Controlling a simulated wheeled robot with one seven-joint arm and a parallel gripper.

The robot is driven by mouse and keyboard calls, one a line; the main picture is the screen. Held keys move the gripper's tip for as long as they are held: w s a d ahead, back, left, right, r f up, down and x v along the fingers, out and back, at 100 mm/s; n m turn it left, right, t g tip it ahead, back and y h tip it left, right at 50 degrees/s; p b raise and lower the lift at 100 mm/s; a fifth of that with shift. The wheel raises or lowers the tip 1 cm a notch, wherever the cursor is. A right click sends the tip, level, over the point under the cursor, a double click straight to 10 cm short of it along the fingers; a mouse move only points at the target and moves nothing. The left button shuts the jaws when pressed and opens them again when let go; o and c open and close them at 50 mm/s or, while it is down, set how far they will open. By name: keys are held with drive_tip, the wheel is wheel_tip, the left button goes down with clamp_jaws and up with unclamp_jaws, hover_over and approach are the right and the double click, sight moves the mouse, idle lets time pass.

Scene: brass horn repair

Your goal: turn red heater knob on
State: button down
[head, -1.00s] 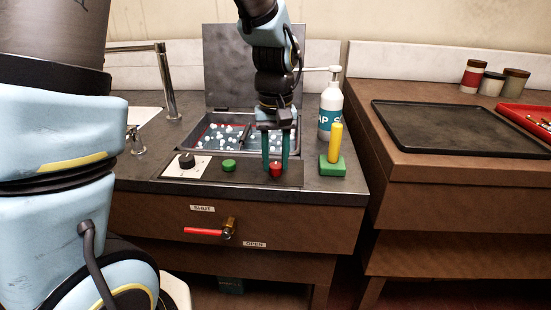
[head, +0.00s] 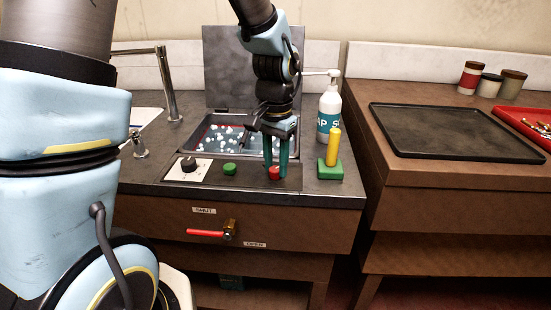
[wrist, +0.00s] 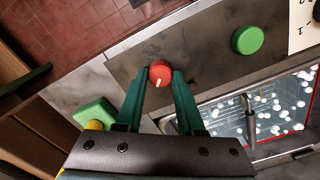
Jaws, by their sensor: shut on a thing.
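The red heater knob (head: 274,173) sits at the right end of the dark control panel (head: 203,185) on the counter front. My gripper (head: 275,168) points down at it with its green fingers on either side. In the wrist view the fingertips (wrist: 160,76) are shut on the red knob (wrist: 160,73), one on each side. A pale pointer line shows on the knob's top, running roughly up and down in that view. The knob's marking or position labels cannot be seen.
A green knob (head: 229,169) and a black dial (head: 188,163) are left on the panel. Behind is an open-lidded basin (head: 210,153) with white bubbles. A soap bottle (head: 330,110) and a green block with a yellow handle (head: 330,165) stand right. A red-handled valve (head: 207,233) is below.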

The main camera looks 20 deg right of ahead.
sight(276, 169)
drive_tip(key=m+p, duration=0.2)
drive_tip(key=m, duration=0.3)
drive_tip(key=shift+r+p, duration=0.15)
drive_tip(key=shift+p, duration=0.2)
drive_tip(key=shift+m+p, duration=1.05)
drive_tip(key=shift+m, duration=1.05)
drive_tip(key=c, duration=0.5)
unclamp_jaws()
drive_tip(key=shift+s, duration=0.1)
wheel_tip(276, 169, up, 10)
drive_tip(key=shift+r+b, duration=0.25)
drive_tip(key=shift+b, duration=0.25)
